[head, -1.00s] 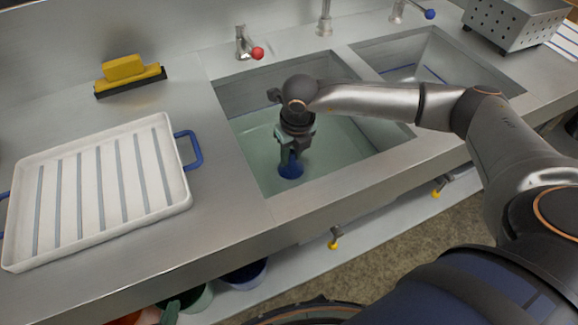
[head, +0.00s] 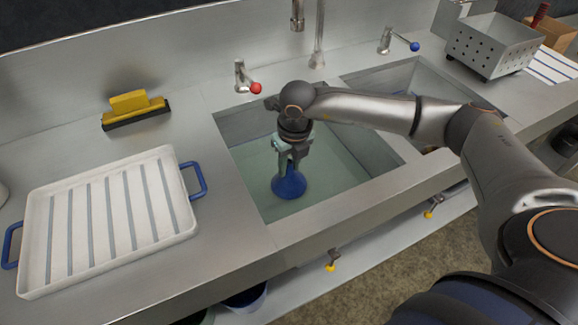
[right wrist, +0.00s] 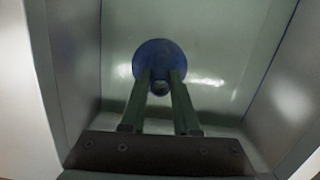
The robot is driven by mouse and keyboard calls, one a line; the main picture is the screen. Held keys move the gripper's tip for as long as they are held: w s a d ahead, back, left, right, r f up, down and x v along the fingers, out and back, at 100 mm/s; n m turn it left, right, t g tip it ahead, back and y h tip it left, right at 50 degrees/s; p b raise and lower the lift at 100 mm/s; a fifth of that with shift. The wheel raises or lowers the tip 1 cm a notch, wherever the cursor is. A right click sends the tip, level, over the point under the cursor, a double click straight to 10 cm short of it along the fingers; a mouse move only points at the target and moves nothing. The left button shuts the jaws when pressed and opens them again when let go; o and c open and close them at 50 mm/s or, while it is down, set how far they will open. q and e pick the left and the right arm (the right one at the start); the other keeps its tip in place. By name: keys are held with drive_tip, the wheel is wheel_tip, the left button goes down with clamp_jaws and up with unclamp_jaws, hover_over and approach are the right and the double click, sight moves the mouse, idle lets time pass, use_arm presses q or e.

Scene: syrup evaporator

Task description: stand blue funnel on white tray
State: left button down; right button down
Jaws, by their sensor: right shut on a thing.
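The blue funnel (head: 289,186) is inside the left sink basin, wide end down and stem up. My right gripper (head: 291,158) reaches down from above and is shut on its stem. In the right wrist view the funnel (right wrist: 150,54) shows as a blue disc beyond the two fingers of the gripper (right wrist: 161,80). The white tray (head: 105,262) lies on the counter to the left of the basin. It has grey ribs, blue handles and nothing on it. My left gripper is not in view.
The basin rim (head: 250,215) lies between funnel and tray. A red-knobbed tap (head: 243,78) stands behind the basin. A yellow-and-black brush or sponge (head: 135,110) sits behind the tray. A perforated metal box (head: 492,45) is at the far right.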

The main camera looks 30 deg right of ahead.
wheel_tip(320, 180, up, 17)
drive_tip(key=p, duration=0.9)
drive_tip(key=shift+a, duration=0.1)
